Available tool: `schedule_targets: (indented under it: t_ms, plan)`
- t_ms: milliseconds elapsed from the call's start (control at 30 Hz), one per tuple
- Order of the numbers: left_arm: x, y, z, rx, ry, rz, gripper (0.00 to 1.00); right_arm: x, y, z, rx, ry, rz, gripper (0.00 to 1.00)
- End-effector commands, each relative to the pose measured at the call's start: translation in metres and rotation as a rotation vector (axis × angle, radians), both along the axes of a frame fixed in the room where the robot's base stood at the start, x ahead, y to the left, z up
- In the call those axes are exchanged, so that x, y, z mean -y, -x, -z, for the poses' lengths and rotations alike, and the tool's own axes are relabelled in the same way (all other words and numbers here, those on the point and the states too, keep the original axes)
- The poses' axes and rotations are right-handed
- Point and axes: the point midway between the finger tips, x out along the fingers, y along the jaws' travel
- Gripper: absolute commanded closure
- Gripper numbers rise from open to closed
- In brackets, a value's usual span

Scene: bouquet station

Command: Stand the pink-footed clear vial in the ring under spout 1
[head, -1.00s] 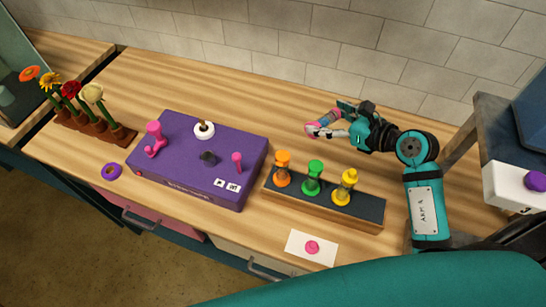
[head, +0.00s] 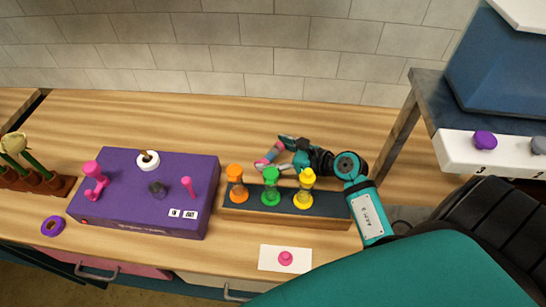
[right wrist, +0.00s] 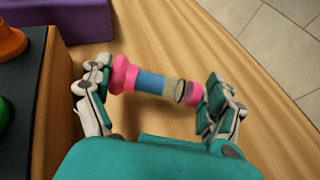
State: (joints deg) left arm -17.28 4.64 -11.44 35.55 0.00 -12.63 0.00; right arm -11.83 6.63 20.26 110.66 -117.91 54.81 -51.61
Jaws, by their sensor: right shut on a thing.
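The pink-footed vial (right wrist: 150,83) lies sideways between the fingers of my right gripper (right wrist: 157,98) in the right wrist view. Its wide pink foot is at the left finger, followed by a blue band, a clear stretch and a pink end at the right finger. In the head view my right gripper (head: 277,156) is behind the dark rack, with the vial tilted and partly hidden. I cannot tell its height above the counter. Spout 1 and its ring are not recognisable in these views. My left gripper is not in view.
A dark rack (head: 330,204) holds orange (head: 236,184), green (head: 271,187) and yellow (head: 304,189) hourglass shapes. The purple box (head: 135,205) stands left. A white numbered panel (head: 460,155) with a purple knob (head: 485,140) is upper right.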

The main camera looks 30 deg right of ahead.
Motion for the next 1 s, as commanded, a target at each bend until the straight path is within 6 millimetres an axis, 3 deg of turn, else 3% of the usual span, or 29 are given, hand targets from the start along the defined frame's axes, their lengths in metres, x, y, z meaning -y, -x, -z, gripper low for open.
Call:
schedule_targets:
  t_ms: [133, 533, 567, 600, 1000]
  plan:
    - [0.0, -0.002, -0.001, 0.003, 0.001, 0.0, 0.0, 0.0, -0.001, 0.015, 0.002, -0.003, 0.003, 0.58]
    - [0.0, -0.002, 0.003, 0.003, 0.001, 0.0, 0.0, 0.0, -0.001, 0.022, 0.003, 0.0, 0.001, 0.58]
    - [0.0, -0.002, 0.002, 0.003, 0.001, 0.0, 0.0, 0.0, 0.0, 0.022, 0.001, 0.0, 0.001, 0.07]
    - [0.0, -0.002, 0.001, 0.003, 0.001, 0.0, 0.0, 0.0, 0.0, 0.021, 0.001, 0.0, 0.001, 0.01]
    - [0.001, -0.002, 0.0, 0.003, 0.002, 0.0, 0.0, 0.002, 0.003, 0.018, 0.0, 0.001, 0.002, 0.0]
